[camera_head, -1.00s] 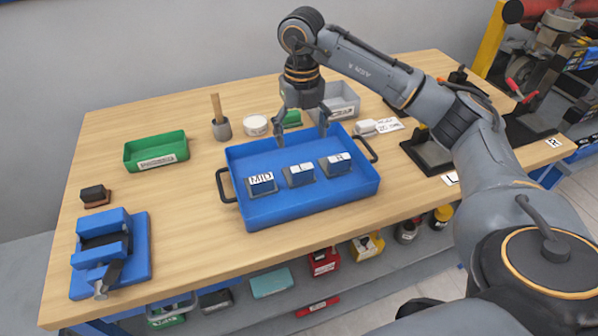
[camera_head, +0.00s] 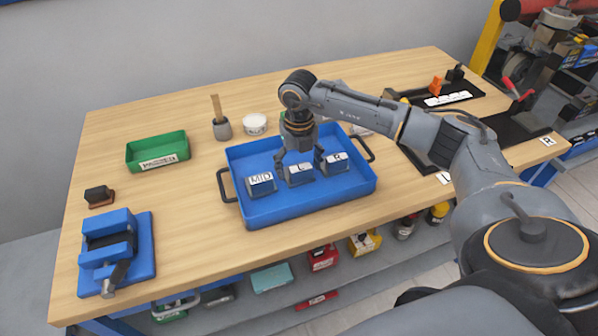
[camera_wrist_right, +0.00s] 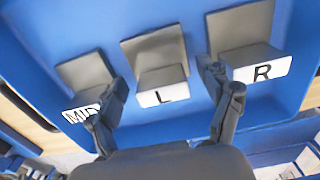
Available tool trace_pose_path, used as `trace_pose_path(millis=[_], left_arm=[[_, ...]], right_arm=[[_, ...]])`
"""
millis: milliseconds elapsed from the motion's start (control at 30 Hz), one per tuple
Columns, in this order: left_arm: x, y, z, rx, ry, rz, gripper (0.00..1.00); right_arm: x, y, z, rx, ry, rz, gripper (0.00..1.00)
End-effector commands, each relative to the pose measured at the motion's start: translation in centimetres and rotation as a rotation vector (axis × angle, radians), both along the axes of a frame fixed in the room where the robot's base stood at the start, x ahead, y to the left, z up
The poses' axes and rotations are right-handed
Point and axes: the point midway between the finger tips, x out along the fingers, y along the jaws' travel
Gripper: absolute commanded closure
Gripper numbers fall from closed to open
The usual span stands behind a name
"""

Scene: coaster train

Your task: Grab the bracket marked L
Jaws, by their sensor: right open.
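Three grey brackets with white labels stand in a row in the blue tray (camera_head: 262,213). The bracket marked L (camera_head: 300,174) is the middle one; in the right wrist view it shows its L label (camera_wrist_right: 163,95). The bracket marked MID (camera_head: 261,184) is to its left and the bracket marked R (camera_head: 336,164) to its right. My right gripper (camera_head: 299,163) is open above and around the L bracket; in the right wrist view its fingers (camera_wrist_right: 168,105) are on either side of it, apart from it. My left gripper is not in view.
A green bin (camera_head: 157,151), a mallet (camera_head: 221,120) and a white round container (camera_head: 254,124) stand behind and left of the tray. A blue vise (camera_head: 115,255) sits at the front left. The table between vise and tray is clear.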

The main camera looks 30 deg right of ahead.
Motion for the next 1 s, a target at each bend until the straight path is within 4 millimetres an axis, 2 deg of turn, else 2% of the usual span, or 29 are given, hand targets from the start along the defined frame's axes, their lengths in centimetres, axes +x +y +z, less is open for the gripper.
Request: trace_pose_path(millis=[67,467,767,1000], left_arm=[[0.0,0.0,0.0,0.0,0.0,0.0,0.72],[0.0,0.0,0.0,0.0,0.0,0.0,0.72],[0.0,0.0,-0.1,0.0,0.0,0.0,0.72],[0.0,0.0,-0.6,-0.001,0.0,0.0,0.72]], right_arm=[[0.0,0.0,0.0,0.0,0.0,0.0,0.21],[0.0,0.0,0.0,0.0,0.001,0.0,0.99],[0.1,0.0,0.4,0.001,-0.002,-0.001,1.0],[0.1,0.0,2.6,0.0,-0.005,-0.001,1.0]])
